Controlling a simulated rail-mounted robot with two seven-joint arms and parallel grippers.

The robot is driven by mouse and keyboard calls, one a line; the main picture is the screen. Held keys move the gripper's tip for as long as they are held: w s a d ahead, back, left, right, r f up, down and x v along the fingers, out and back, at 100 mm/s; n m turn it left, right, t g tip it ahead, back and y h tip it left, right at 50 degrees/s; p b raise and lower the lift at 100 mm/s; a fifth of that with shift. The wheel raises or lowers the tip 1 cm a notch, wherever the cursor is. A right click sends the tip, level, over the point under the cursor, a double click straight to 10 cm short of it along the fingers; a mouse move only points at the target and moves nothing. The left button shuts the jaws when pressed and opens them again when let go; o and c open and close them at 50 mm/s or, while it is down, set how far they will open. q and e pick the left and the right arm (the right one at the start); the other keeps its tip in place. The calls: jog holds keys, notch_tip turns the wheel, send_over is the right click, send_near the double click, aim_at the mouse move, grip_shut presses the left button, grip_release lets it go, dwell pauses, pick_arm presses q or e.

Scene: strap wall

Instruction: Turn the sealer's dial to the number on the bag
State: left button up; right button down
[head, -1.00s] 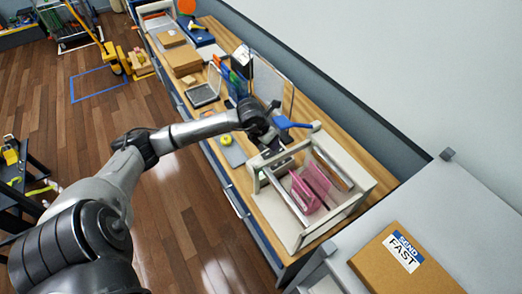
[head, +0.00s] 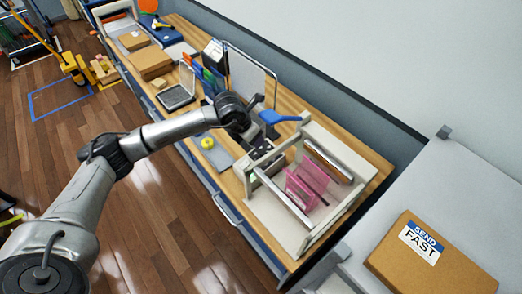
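The sealer (head: 315,228) is a cream frame with metal bars, standing on the wooden bench at the right. Pink bags (head: 300,190) stand inside it; any number on them is too small to read. A blue lever (head: 279,117) sticks out at its far end. My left gripper (head: 258,143) is at the sealer's far left end, pointing down close to the frame. Its fingers are dark and partly hidden, so I cannot tell whether they are open or touch the sealer. I cannot make out the dial. My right gripper is not in view.
A cardboard box (head: 428,254) labelled SEND FAST lies on a grey surface at the right. A laptop-like device (head: 177,97) and boxes (head: 150,62) stand further back. The wall borders the bench.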

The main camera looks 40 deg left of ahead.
aim_at(264, 152)
pick_arm(q)
jog(key=x, duration=1.1)
jog(key=shift+f, duration=0.25)
jog(key=c, duration=0.6)
jog(key=shift+d+n+p, duration=0.1)
jog(key=shift+n+p, duration=0.2)
jog(key=shift+c, duration=0.2)
